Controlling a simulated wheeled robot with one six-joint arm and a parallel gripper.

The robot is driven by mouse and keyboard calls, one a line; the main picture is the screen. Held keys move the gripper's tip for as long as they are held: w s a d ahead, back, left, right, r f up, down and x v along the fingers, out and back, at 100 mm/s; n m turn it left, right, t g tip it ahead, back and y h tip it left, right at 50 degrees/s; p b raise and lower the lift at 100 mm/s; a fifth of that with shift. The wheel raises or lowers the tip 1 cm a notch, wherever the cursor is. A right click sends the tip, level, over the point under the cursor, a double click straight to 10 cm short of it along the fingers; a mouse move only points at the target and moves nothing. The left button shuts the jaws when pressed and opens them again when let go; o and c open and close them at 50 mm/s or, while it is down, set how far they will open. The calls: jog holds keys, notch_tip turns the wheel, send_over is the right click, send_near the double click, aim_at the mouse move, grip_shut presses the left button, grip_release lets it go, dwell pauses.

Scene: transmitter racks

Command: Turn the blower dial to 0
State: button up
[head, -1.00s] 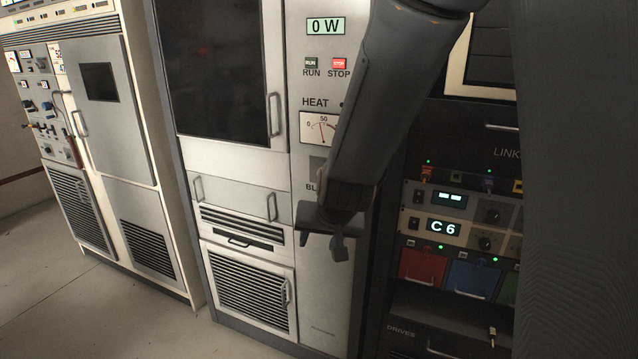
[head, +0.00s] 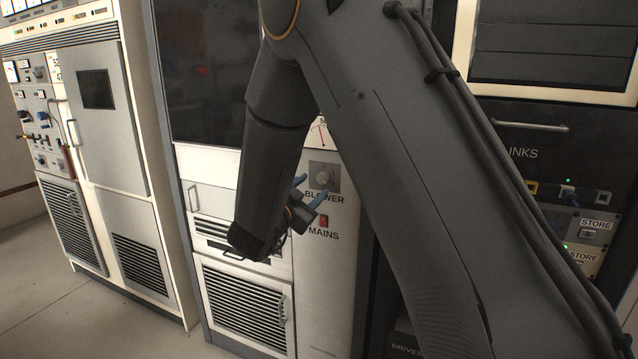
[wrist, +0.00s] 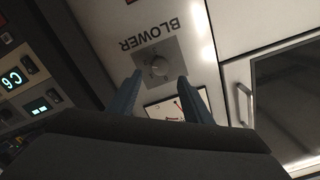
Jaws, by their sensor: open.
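The blower dial (head: 323,177) is a round grey knob on a square grey plate, above the BLOWER label on the pale cabinet's narrow panel. It also shows in the wrist view (wrist: 159,66), upside down, beyond the fingertips. My gripper (head: 311,189) is just in front of the panel, close to the dial and the label, with blue fingers. In the wrist view my gripper (wrist: 160,80) is open and empty, its two fingers apart on either side below the dial. I cannot tell whether they touch the panel. The dial's pointer and scale marks are too small to read.
A red MAINS switch (head: 324,221) sits below the BLOWER label. A meter (wrist: 166,109) lies between the fingers' view in the wrist picture. A dark rack with STORE labels (head: 596,225) stands to the right. Open floor (head: 95,310) lies at the lower left.

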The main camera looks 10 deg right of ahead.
aim_at(322, 178)
jog(key=x, duration=0.6)
jog(key=shift+s+p, duration=0.1)
jog(key=shift+p, duration=0.25)
jog(key=shift+c, duration=0.2)
jog(key=c, duration=1)
